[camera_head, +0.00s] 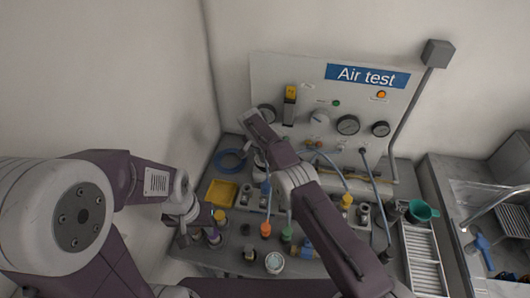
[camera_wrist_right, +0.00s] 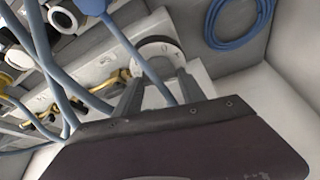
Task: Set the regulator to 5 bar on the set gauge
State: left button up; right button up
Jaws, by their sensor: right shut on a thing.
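My right arm hides this grip in the head view. My left gripper (camera_head: 188,222) is low at the left; its fingers are unclear.
A blue hose coil (camera_head: 230,161) and a yellow tray (camera_head: 221,191) lie on the bench at the left. Blue hoses (camera_wrist_right: 75,85) run near the right gripper. Several small coloured fittings crowd the bench front. A sink (camera_head: 490,235) is at the right.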

dwell(0.4)
jog(key=o, duration=1.4)
jog(key=shift+c, duration=0.2)
jog(key=shift+r, duration=0.15)
jog(key=shift+s+a+r+b, duration=0.1)
jog(key=shift+r+b, duration=0.15)
jog(key=shift+b, duration=0.05)
jog(key=b+v, duration=0.1)
jog(key=v, duration=0.7)
jog(key=shift+b, duration=0.4)
jog(key=shift+s+r, duration=0.15)
